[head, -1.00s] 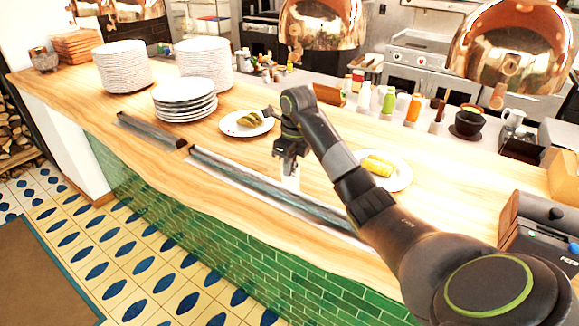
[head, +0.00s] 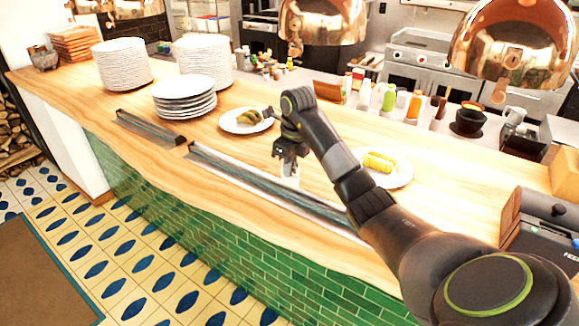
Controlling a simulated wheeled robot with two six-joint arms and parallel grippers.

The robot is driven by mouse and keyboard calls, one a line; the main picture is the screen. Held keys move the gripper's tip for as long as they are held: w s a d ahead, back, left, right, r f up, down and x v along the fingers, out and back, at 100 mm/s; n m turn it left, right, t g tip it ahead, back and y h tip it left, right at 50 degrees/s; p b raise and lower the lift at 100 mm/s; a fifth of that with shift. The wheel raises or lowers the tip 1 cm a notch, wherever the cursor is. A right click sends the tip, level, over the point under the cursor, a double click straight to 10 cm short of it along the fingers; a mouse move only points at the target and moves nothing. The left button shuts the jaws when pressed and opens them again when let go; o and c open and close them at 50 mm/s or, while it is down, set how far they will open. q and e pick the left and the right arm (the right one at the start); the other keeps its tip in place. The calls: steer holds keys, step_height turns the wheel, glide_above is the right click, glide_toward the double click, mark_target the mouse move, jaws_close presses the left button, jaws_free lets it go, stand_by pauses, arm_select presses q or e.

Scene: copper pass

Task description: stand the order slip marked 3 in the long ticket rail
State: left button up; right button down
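The long ticket rail (head: 240,176) is a grey metal strip along the front of the wooden counter, running from the middle toward the lower right. My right gripper (head: 289,168) points down just above and behind it, shut on a small white order slip (head: 290,182). The slip hangs upright with its lower edge close to the rail; I cannot tell whether it is in the slot. Its mark is not readable. My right forearm hides the rail's right end. My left gripper is not in view.
A shorter rail (head: 150,128) lies to the left on the counter (head: 125,155). A plate with pickles (head: 229,124) stands behind my gripper, and a plate with corn (head: 401,176) to its right. Plate stacks (head: 184,98) stand at the left; a dark machine (head: 545,228) sits at the right.

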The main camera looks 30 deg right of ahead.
steer(key=shift+f, duration=0.2)
steer(key=shift+f+b, duration=0.35)
steer(key=shift+b, duration=0.1)
steer(key=shift+f, duration=0.1)
stand_by(0.4)
steer(key=shift+f+b, duration=0.4)
steer(key=shift+b, duration=0.05)
stand_by(0.5)
steer(key=c, duration=1.1)
jaws_free()
